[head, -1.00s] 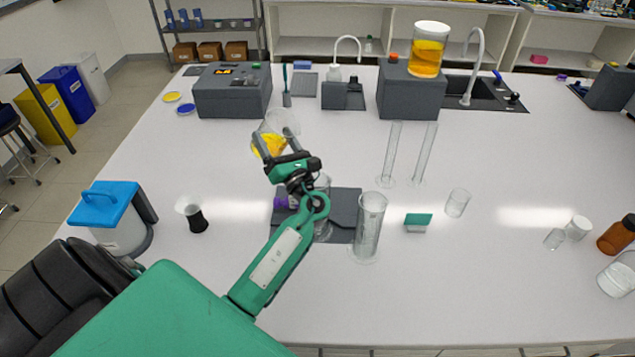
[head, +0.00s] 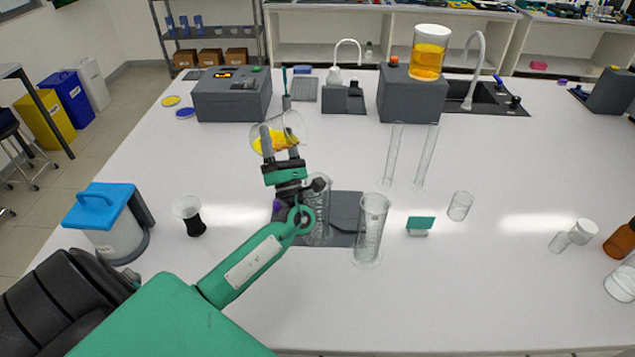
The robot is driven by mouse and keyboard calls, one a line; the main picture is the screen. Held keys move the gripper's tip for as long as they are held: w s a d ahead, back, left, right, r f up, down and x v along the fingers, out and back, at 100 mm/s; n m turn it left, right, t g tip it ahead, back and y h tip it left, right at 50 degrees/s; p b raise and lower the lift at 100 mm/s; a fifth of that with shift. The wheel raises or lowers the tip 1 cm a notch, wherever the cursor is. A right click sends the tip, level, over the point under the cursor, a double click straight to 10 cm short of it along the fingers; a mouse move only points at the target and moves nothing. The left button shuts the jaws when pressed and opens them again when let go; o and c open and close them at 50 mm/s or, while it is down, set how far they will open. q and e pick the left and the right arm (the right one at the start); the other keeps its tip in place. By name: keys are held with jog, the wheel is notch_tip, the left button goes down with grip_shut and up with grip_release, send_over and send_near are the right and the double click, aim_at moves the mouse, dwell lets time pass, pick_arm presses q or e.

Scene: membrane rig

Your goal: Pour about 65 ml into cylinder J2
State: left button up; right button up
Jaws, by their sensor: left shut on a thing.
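My left gripper (head: 279,143) is shut on a clear glass beaker (head: 297,122) holding yellow liquid. The beaker is raised and looks tilted, beyond the grey plate. A wide clear graduated cylinder (head: 371,228) stands upright on the table at the plate's right edge. Another clear cylinder (head: 318,212) stands on the plate, partly behind my left wrist. Two tall thin cylinders (head: 393,155) (head: 427,157) stand farther back. I cannot read any label, so I cannot tell which cylinder is J2. No yellow liquid shows in any cylinder. My right gripper is out of view.
A green-topped card holder (head: 419,225) and a small empty beaker (head: 460,206) stand right of the wide cylinder. A dark-based flask (head: 194,218) and a blue-lidded container (head: 112,222) stand left. Grey machines (head: 232,96) line the back.

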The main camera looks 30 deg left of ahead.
pick_arm(q)
jog(key=shift+f+m+t+h, duration=0.15)
jog(key=shift+m+t+h, duration=0.15)
jog(key=shift+m+t, duration=0.4)
jog(key=shift+r+m+t+h+p, duration=0.25)
jog(key=shift+m+t+h, duration=0.3)
jog(key=shift+m+t, duration=0.3)
jog(key=shift+r+m+t+h+p, duration=0.25)
jog(key=shift+m+t+h, duration=0.3)
jog(key=shift+m+t, duration=0.3)
jog(key=shift+m, duration=0.4)
